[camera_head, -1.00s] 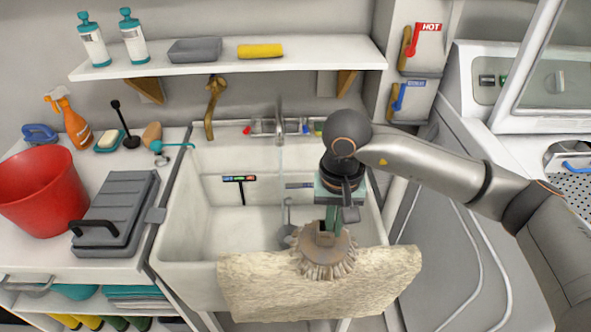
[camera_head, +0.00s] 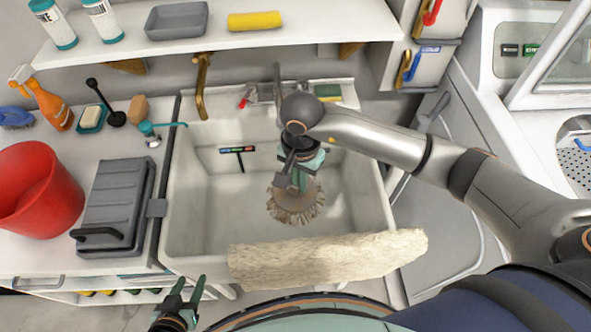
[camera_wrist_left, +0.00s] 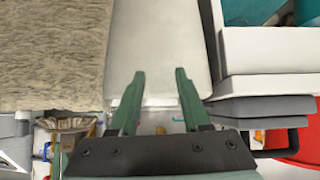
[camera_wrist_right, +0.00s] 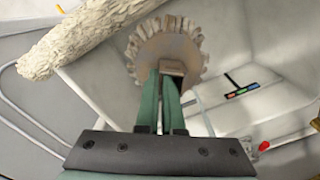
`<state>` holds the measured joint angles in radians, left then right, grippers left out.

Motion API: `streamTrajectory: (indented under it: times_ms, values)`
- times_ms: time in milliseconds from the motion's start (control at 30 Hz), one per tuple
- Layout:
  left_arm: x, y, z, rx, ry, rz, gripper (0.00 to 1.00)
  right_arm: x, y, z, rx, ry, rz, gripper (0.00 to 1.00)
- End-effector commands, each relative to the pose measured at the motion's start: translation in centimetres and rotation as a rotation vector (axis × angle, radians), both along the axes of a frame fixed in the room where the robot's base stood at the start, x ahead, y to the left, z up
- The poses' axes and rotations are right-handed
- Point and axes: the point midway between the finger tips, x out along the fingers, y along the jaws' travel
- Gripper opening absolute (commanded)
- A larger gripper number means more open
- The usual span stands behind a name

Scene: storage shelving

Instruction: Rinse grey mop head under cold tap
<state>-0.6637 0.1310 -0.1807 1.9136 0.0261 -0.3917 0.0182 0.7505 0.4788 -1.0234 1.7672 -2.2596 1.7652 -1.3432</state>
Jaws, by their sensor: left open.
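The grey-brown round mop head (camera_head: 297,205), with a fringed edge, is over the white sink basin (camera_head: 205,225). My right gripper (camera_head: 299,182) is shut on a block at its middle; this shows in the right wrist view, with the mop head (camera_wrist_right: 165,52) beyond the fingers (camera_wrist_right: 166,84). The chrome tap (camera_head: 277,88) stands at the back of the sink, with a red handle (camera_head: 246,98) on its left. The cold handle is hidden behind my right arm. My left gripper (camera_head: 188,288) is open and empty in front of the sink.
A pale, rough roll (camera_head: 325,258) lies along the sink's front rim. A shelf (camera_head: 215,42) overhangs the sink.

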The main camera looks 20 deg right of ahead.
Motion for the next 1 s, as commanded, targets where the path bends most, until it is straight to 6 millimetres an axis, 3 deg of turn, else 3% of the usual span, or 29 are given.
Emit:
streamTrajectory:
  times_ms: [200,1000]
  values:
    - [-1.2,-0.2,-1.2,-0.002,0.026,-0.003,0.47,1.3,-0.5,-0.4,0.001,-0.004,-0.002,0.00]
    - [-0.8,-0.2,-4.9,-0.002,0.017,-0.003,0.47,8.6,-3.4,-2.1,0.001,-0.004,-0.001,0.00]
